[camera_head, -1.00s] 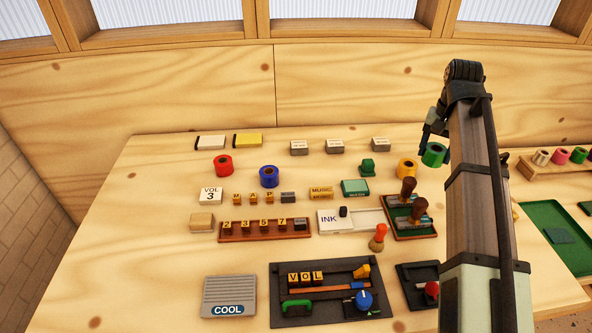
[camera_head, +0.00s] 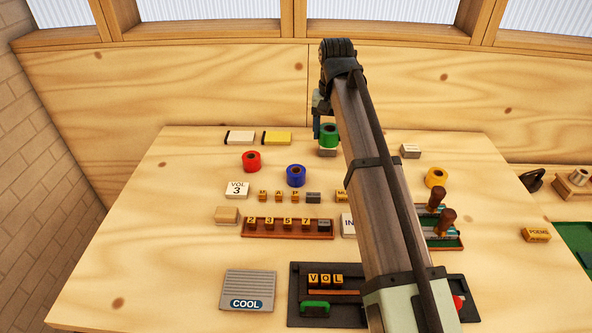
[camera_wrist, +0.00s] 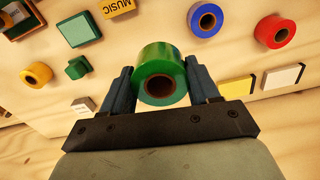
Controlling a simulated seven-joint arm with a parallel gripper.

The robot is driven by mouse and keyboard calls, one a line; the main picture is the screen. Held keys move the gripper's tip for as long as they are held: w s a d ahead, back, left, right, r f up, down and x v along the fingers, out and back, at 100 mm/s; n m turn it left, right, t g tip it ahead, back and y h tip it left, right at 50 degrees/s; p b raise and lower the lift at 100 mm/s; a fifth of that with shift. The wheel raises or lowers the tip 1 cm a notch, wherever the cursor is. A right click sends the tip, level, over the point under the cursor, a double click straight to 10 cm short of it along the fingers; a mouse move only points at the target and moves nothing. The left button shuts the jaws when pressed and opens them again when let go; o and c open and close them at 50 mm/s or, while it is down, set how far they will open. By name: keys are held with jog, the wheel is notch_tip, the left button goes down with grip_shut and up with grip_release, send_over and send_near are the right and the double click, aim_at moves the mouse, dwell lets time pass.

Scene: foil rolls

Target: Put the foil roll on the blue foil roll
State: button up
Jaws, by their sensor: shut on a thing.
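A green foil roll (camera_head: 329,135) is held between the two fingers of my gripper (camera_head: 322,128), above the back of the table. In the wrist view the green roll (camera_wrist: 160,72) sits between both fingers of my gripper (camera_wrist: 160,80), its dark core hole facing the camera. The blue foil roll (camera_head: 296,176) stands on the table, to the left of and nearer than the held roll. It also shows in the wrist view (camera_wrist: 207,20), up and right of the held roll, with nothing on top of it.
A red roll (camera_head: 251,161) stands left of the blue one, and a yellow roll (camera_head: 436,177) stands to the right. Letter blocks (camera_head: 279,196) lie just in front of the blue roll. White and yellow boxes (camera_head: 276,138) lie behind it. My arm hides the table's middle right.

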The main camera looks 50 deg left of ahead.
jog(key=n, duration=0.1)
send_over(296, 170)
jog(key=shift+f, duration=4.8)
jog(key=o, duration=1.1)
jog(key=shift+f, duration=0.1)
notch_tip(296, 170, up, 12)
jog(key=shift+r, duration=0.15)
